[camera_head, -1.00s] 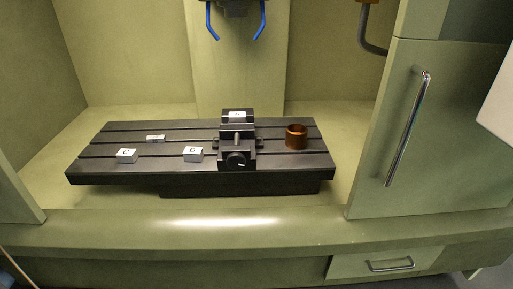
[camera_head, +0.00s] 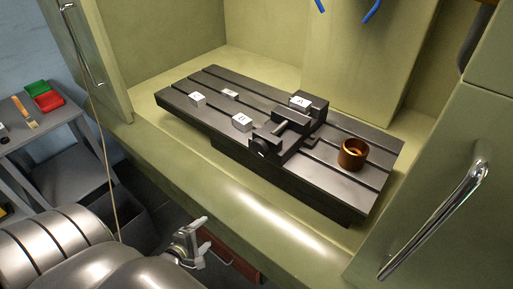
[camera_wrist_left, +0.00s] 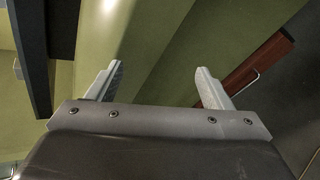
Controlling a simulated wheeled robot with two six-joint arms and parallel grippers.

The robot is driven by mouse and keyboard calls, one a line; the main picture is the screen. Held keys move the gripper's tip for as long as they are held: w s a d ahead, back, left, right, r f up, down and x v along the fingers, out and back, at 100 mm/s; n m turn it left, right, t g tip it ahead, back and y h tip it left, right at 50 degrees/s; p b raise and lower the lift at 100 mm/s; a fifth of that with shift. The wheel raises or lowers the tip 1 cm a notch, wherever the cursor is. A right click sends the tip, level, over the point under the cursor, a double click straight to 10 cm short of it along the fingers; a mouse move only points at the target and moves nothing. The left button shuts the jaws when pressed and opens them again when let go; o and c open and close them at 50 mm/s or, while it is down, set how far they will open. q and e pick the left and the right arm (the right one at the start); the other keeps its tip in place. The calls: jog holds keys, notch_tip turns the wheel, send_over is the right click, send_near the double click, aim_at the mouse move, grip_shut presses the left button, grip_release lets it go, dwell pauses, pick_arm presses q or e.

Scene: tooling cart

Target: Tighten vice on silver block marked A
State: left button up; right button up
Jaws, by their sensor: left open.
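The dark vice (camera_head: 292,122) stands on the slotted black machine table (camera_head: 340,178). The silver block marked A (camera_head: 300,102) is at the vice's far end; I cannot tell whether both jaws touch it. A round screw end (camera_head: 259,148) faces the front of the vice. My left gripper (camera_head: 197,243) is low in the head view, in front of the machine's front ledge and well short of the vice. In the left wrist view my left gripper (camera_wrist_left: 158,68) has its fingers wide apart with nothing between them. My right gripper is not in view.
Other silver blocks, one marked B (camera_head: 242,122), one farther left (camera_head: 197,99) and one behind (camera_head: 230,93), lie on the table. A copper-coloured cup (camera_head: 352,154) stands right of the vice. The open cabinet door with handle (camera_head: 435,220) flanks the right. A side cart (camera_head: 35,125) stands left.

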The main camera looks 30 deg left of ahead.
pick_arm(q)
notch_tip(320, 180, up, 15)
jog(key=w+d+n+t+h+p, duration=0.1)
jog(key=w+d+n+t+h, duration=0.15)
jog(key=n, duration=0.45)
jog(key=n+t+p, duration=0.1)
jog(key=n+t, duration=0.2)
jog(key=n, duration=0.1)
send_near(257, 150)
jog(key=w+p, duration=0.1)
jog(key=w, duration=0.8)
jog(key=shift+d, duration=0.15)
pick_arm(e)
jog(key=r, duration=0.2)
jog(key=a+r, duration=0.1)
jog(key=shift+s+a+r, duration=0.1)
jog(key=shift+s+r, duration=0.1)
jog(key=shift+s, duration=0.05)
pick_arm(q)
jog(key=shift+r, duration=0.1)
jog(key=shift+c, duration=0.3)
jog(key=shift+h, duration=0.35)
jog(key=c, duration=0.9)
jog(key=shift+m, duration=0.3)
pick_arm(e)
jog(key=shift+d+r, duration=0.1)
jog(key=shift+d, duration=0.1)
